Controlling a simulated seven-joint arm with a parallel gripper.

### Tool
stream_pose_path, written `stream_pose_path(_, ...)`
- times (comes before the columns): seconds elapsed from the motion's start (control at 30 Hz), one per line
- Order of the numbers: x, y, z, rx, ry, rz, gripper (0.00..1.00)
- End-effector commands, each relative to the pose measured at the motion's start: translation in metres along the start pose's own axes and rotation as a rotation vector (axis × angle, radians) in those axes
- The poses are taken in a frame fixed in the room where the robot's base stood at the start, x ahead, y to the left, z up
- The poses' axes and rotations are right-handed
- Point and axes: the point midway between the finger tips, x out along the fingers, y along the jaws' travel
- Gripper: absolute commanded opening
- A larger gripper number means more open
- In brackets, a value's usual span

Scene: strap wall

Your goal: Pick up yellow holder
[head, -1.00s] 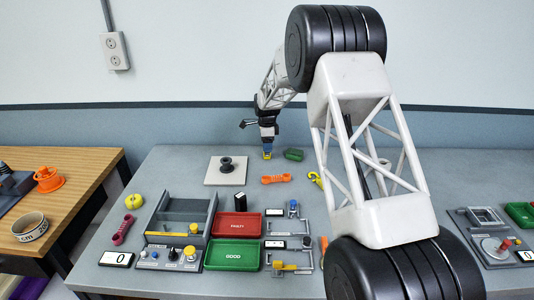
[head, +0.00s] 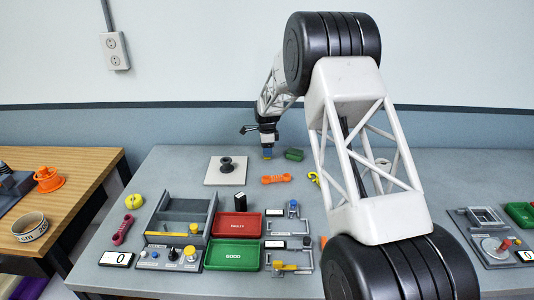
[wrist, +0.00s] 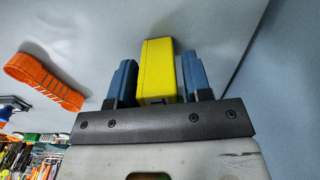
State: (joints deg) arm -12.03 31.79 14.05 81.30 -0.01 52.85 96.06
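The yellow holder (wrist: 157,72) is a small upright block. In the wrist view it stands between the two blue fingers of my gripper (wrist: 160,80). A narrow gap shows on its right side; the left finger is very close to it. The fingers look open around it. In the head view my gripper (head: 267,154) points down at the back of the table, and the holder is mostly hidden between the fingertips.
A green block (head: 293,154) lies just right of my gripper. An orange strap-like part (head: 276,179) lies in front. A white plate with a dark spool (head: 226,165) is to the left. Red (head: 237,225) and green (head: 232,255) trays lie nearer the front.

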Motion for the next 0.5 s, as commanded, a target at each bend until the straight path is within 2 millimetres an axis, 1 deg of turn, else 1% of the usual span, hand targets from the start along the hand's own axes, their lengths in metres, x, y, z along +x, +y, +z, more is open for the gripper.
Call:
stream_pose_path(0.03, 0.0000, 0.0000, 0.0000, 0.000, 0.000, 0.000, 0.37)
stream_pose_path(0.23, -0.0001, 0.0000, 0.0000, 0.000, 0.000, 0.000, 0.07)
stream_pose_path(0.27, -0.0004, -0.0001, 0.0000, 0.000, 0.000, 0.000, 0.05)
stream_pose_path(0.5, -0.0009, -0.0002, 0.0000, 0.000, 0.000, -0.001, 0.05)
